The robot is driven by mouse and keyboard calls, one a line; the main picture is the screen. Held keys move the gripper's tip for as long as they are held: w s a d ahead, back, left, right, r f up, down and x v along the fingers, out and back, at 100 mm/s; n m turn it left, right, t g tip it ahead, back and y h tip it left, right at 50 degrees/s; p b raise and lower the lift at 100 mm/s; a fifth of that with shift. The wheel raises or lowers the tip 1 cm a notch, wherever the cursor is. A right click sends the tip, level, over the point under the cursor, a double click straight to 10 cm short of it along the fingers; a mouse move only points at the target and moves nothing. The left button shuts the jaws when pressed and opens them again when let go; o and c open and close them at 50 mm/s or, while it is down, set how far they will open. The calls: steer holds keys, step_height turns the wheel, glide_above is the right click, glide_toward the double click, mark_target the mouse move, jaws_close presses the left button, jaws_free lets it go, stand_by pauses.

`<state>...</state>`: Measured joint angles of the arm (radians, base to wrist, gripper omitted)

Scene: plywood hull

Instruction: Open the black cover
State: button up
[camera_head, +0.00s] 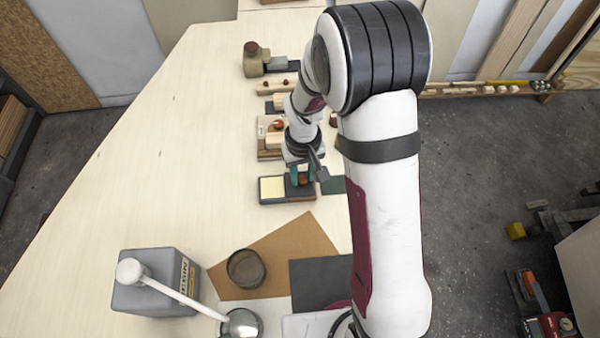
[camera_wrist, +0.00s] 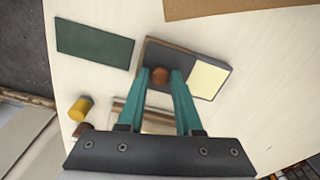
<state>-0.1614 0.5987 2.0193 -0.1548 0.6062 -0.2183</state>
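The black cover (camera_wrist: 178,60) is a dark plate with a round brown wooden knob (camera_wrist: 160,76) on a low, dark-edged box. Beside it is a pale yellow square (camera_wrist: 208,79). The box lies flat on the light wood table, and the cover also shows in the head view (camera_head: 296,194). My gripper (camera_wrist: 161,73) points down over the cover, with one teal finger on each side of the knob. The finger tips are close to the knob, but I cannot tell whether they touch it. My gripper (camera_head: 303,177) partly hides the cover in the head view.
A dark green plate (camera_wrist: 95,45) and a yellow cylinder (camera_wrist: 81,108) lie near the box. Wooden blocks (camera_head: 275,137) stand in a row behind it. A grey canister (camera_head: 155,285) and round dark cup (camera_head: 245,268) stand in front. The table's left side is clear.

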mark_target(303, 178)
steer(key=o, duration=0.3)
steer(key=shift+r, duration=0.1)
step_height(303, 178, up, 16)
steer(key=shift+f, duration=0.2)
steer(key=s+d+r+m+y, duration=0.1)
steer(key=s+m, duration=0.7)
steer(key=s, duration=1.4)
steer(key=shift+s+d+r+y, duration=0.35)
steer(key=shift+d+r+y, duration=0.05)
steer(key=shift+d+r, duration=0.25)
